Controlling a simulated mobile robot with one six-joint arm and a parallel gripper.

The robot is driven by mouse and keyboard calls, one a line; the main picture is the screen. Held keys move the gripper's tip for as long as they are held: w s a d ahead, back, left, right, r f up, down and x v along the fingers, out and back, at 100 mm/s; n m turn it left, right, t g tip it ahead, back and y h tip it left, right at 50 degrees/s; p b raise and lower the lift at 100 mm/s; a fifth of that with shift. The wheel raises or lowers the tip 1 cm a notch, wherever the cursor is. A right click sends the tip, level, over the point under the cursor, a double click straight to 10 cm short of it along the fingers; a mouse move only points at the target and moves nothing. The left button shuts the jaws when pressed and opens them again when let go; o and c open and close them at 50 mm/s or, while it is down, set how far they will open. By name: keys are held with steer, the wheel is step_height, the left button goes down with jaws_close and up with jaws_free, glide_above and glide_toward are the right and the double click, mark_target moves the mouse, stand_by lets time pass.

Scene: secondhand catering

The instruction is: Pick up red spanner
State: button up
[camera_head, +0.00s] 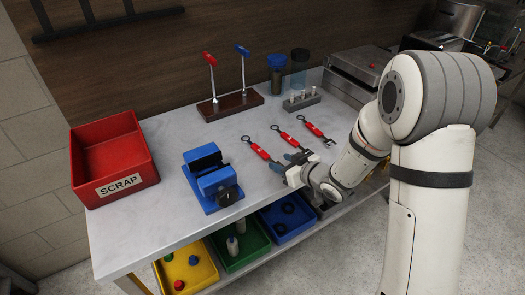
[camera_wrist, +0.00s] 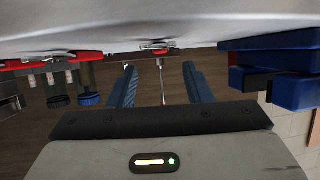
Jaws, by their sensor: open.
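Three spanners with red handles lie side by side on the grey bench top: a left one (camera_head: 262,153), a middle one (camera_head: 287,138) and a right one (camera_head: 315,130). My gripper (camera_head: 298,158) is low over the bench, by the near ends of the left and middle spanners. Its jaws are open. In the wrist view, which looks upside down along the bench, nothing is clamped between the two blue fingers (camera_wrist: 160,70). A small red and metal piece (camera_wrist: 155,48) shows beyond the fingertips; I cannot tell which spanner it is.
A blue vise (camera_head: 213,180) stands left of the spanners, and also shows in the wrist view (camera_wrist: 285,85). A red scrap bin (camera_head: 112,160) is at the left. Behind are a wooden tool stand (camera_head: 230,104), a socket holder (camera_head: 301,101) and jars (camera_head: 277,78). Coloured bins (camera_head: 240,245) sit below.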

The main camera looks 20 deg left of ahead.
mark_target(266, 155)
steer(key=p+x, duration=0.1)
steer(key=x, duration=0.6)
steer(key=shift+r+p, duration=0.2)
steer(key=shift+p, duration=0.15)
steer(key=shift+c, duration=0.4)
jaws_close()
